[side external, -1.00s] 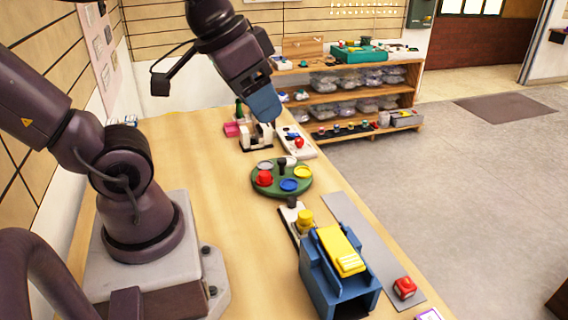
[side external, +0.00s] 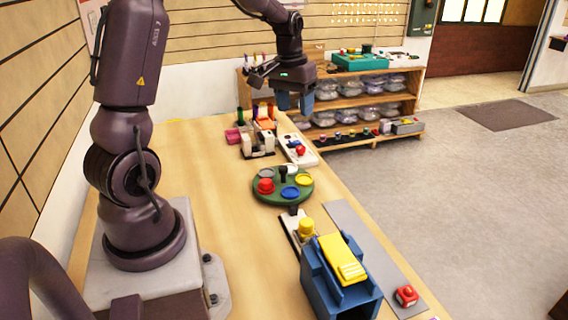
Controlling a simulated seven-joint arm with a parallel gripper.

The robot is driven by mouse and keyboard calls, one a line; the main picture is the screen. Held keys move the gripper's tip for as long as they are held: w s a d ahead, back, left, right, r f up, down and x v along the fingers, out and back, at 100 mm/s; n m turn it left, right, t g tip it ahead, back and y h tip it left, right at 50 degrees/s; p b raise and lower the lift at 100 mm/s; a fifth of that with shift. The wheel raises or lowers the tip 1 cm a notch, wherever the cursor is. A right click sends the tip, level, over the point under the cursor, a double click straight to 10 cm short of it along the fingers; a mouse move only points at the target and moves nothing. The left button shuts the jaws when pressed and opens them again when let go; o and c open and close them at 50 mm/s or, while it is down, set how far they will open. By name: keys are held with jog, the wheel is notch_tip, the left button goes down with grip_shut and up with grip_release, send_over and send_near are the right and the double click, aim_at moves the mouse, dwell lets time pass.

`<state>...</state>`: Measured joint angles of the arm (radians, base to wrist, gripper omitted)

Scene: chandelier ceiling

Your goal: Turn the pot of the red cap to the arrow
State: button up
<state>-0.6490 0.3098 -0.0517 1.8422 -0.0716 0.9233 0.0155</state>
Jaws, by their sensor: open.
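A round green turntable (side external: 283,200) lies on the wooden table and carries several small coloured pots or discs. The red-capped pot (side external: 265,186) is on its left side. A blue disc (side external: 289,192) is at its near side and a yellow one (side external: 304,179) at its right. A dark upright post stands near the middle. I cannot make out the arrow clearly; a small dark piece (side external: 293,210) sits at the turntable's near edge. My gripper (side external: 294,103) is open and empty, pointing down, high above the far end of the table and well clear of the turntable.
A blue box with a yellow top (side external: 342,262) and a yellow knob (side external: 306,228) stand nearer the camera. The table's left part is clear.

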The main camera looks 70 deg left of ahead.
jog(key=g, duration=0.1)
send_over(284, 166)
notch_tip(284, 166, down, 7)
jog(key=shift+n, duration=0.4)
notch_tip(284, 166, down, 12)
jog(key=shift+d+f, duration=0.1)
jog(key=shift+f, duration=0.15)
jog(key=shift+c, duration=0.2)
grip_shut()
